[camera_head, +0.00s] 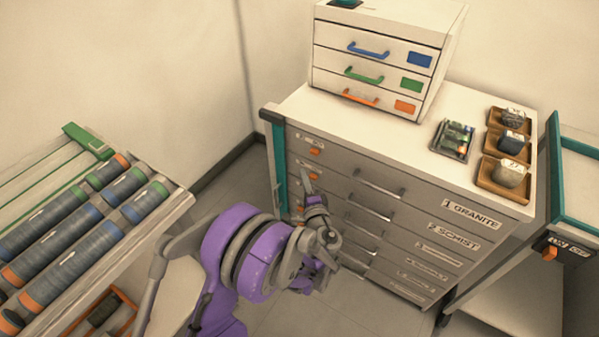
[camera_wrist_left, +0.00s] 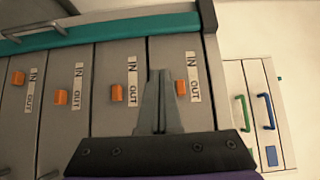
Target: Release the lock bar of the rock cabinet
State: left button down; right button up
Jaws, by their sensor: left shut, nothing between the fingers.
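The rock cabinet (camera_head: 400,215) is a grey drawer unit with labelled drawers such as GRANITE and SCHIST. Its teal lock bar (camera_head: 279,165) stands upright along the left edge of the drawer fronts, with a dark bracket at its top. In the left wrist view the lock bar (camera_wrist_left: 120,31) runs across the top, with a metal handle (camera_wrist_left: 35,31) at left. My left gripper (camera_head: 307,182) is shut and empty, in front of the left side of the drawers. Its fingers (camera_wrist_left: 160,75) point toward the bar, apart from it in the picture. My right gripper is out of view.
Orange tabs (camera_wrist_left: 117,93) beside IN/OUT labels sit on the drawer fronts. A small white drawer unit (camera_head: 375,62), rock trays (camera_head: 503,178) and a sample tray (camera_head: 452,140) stand on the cabinet. A core rack (camera_head: 80,235) is at left, a teal-edged cart (camera_head: 556,190) at right.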

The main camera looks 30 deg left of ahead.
aim_at(276, 145)
pick_arm(q)
jog(key=b+x, duration=0.1)
jog(key=x, duration=0.6)
jog(key=shift+w+a+f, duration=0.1)
jog(key=shift+w+a, duration=0.1)
jog(key=a, duration=0.3)
jog(key=shift+w+a+b, duration=0.2)
jog(key=shift+w+b, duration=0.15)
jog(key=shift+a, duration=0.4)
jog(key=a, duration=0.4)
jog(key=shift+w+a, duration=0.15)
